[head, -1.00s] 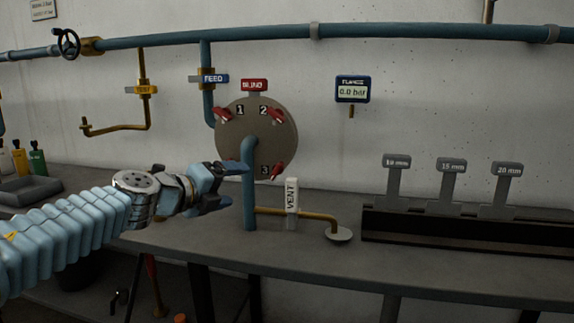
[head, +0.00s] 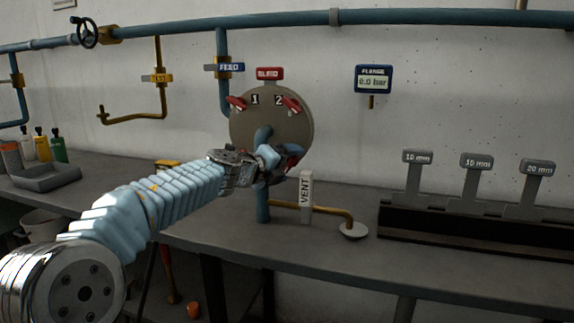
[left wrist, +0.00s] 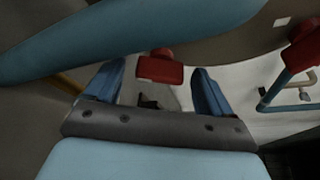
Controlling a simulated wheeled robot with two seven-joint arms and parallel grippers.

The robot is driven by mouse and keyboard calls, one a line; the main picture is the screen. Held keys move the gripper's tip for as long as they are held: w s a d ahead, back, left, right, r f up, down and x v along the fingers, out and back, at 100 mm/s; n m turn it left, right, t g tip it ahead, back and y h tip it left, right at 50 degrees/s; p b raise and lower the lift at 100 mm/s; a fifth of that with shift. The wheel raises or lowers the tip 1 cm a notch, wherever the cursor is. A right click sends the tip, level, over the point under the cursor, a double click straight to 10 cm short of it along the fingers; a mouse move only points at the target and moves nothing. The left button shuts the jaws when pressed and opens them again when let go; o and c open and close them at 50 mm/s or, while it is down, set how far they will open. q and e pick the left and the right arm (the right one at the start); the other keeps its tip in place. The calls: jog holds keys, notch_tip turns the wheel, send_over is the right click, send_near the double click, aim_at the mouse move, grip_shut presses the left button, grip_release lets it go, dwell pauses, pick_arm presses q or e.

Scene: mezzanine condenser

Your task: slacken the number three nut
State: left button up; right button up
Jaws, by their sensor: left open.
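A round grey-brown flange (head: 292,128) hangs on a blue pipe (head: 263,205). Red nut one (head: 237,103) and red nut two (head: 292,104) show beside their numbers. My left gripper (head: 287,162) is at the flange's lower right and covers the number three and most of that area. In the left wrist view my left gripper (left wrist: 163,88) is open, its blue fingers apart. A red nut (left wrist: 160,66) shows between and just beyond the fingertips; from its place it seems to be number three. I cannot tell whether they touch. Another red nut (left wrist: 303,46) is at the right.
A white VENT tag (head: 306,195) and a brass pipe (head: 330,210) ending over a small dish (head: 354,231) stand right of the gripper. A dark rack (head: 470,237) has several size tags. The gauge (head: 373,79) reads 0.0 bar. The bench (head: 230,232) front is clear.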

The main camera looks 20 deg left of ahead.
pick_arm(q)
jog(key=shift+w+d, duration=0.1)
jog(key=shift+w, duration=0.15)
jog(key=shift+f, duration=0.1)
jog(key=c, duration=1.1)
jog(key=shift+o, duration=0.2)
